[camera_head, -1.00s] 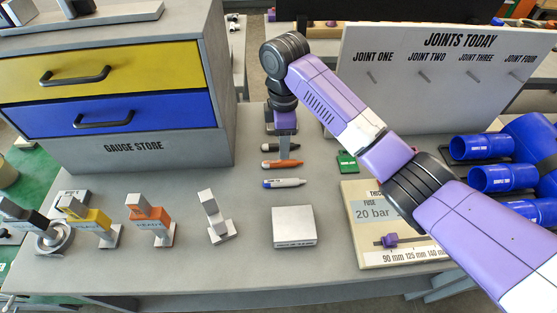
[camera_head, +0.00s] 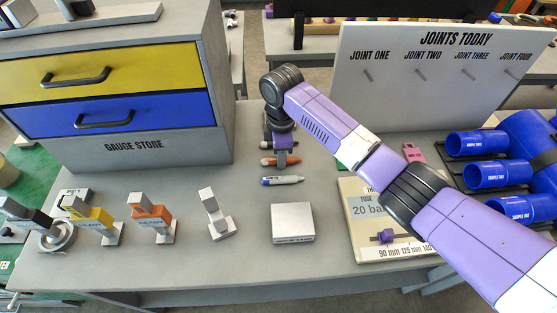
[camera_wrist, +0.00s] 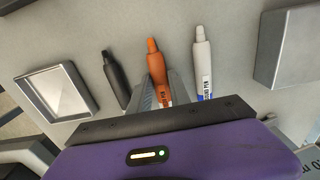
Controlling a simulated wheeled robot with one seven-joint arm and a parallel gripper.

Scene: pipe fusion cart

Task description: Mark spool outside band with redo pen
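Three pens lie side by side on the grey table: a dark one (camera_wrist: 116,78), an orange one (camera_head: 282,161) and a white one with a blue end (camera_head: 283,180). My gripper (camera_head: 281,157) points down at the orange pen. In the wrist view, my gripper's fingers (camera_wrist: 160,84) stand on either side of the orange pen (camera_wrist: 157,68); whether they press on it is unclear. The white pen (camera_wrist: 202,65) lies apart, to the right. Which label reads redo is too small to tell. Several blue cylinders with white labels (camera_head: 478,143) lie at the right; I cannot tell whether they are the spools.
A grey square block (camera_head: 292,222) lies in front of the pens. Small upright stands, including yellow (camera_head: 92,222) and orange (camera_head: 152,220), are at left. The gauge store drawers (camera_head: 110,95) rise behind them. A fuse board (camera_head: 360,215) and a joints sign (camera_head: 440,85) stand right.

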